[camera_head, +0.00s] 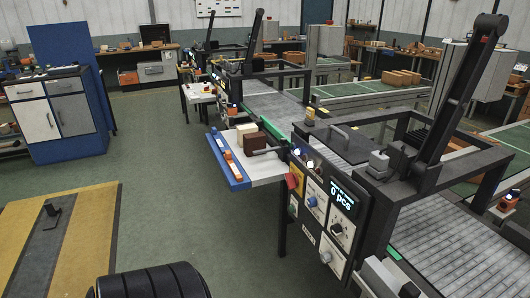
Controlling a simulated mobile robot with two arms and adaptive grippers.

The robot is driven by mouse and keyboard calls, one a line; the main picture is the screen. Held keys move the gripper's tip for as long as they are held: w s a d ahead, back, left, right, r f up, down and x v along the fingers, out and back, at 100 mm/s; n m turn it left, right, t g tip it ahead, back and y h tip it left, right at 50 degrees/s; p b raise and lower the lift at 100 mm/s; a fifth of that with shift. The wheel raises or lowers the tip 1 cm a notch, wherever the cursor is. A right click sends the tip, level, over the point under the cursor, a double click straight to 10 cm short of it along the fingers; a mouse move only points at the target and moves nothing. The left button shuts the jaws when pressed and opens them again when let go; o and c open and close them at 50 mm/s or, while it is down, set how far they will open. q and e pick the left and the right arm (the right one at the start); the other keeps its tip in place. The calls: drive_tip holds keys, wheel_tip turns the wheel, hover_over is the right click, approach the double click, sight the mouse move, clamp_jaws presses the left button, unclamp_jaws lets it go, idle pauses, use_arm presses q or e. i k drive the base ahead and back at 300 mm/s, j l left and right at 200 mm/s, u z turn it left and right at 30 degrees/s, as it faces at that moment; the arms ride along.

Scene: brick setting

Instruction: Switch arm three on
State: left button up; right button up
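The nearest machine has a sloped control panel (318,212) facing left, with a dark display (343,196) reading "0 pcs". On the panel are blue knobs (312,201), a dark round dial (338,228), lit white buttons (310,164) and a red part (292,181) at its left edge. A tall black arm (462,85) rises tilted from this machine's frame. Similar machines stand behind, one with a dark arm (252,42). I cannot read which one is arm three, nor tell the switch positions. Neither of my grippers is in view.
A white side table (262,172) with a blue front rail (228,164) holds brown and cream blocks left of the panel. A blue-and-white cabinet (67,115) stands at the far left. A yellow-and-grey floor mat (75,245) lies at lower left. Green floor (170,165) between them is clear.

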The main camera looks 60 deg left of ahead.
sight(292, 179)
drive_tip(key=i+j+u, duration=0.1)
drive_tip(key=u, duration=0.3)
drive_tip(key=i+j+u, duration=0.1)
drive_tip(key=u, duration=0.35)
drive_tip(key=i+j+u, duration=0.1)
drive_tip(key=u, duration=0.3)
drive_tip(key=i+u, duration=0.15)
drive_tip(key=u, duration=0.3)
drive_tip(key=i+j+z, duration=0.1)
drive_tip(key=z, duration=0.3)
drive_tip(key=i+j+z, duration=0.1)
drive_tip(key=z, duration=0.35)
drive_tip(key=j+z, duration=0.4)
drive_tip(key=i+l, duration=0.05)
drive_tip(key=l, duration=0.05)
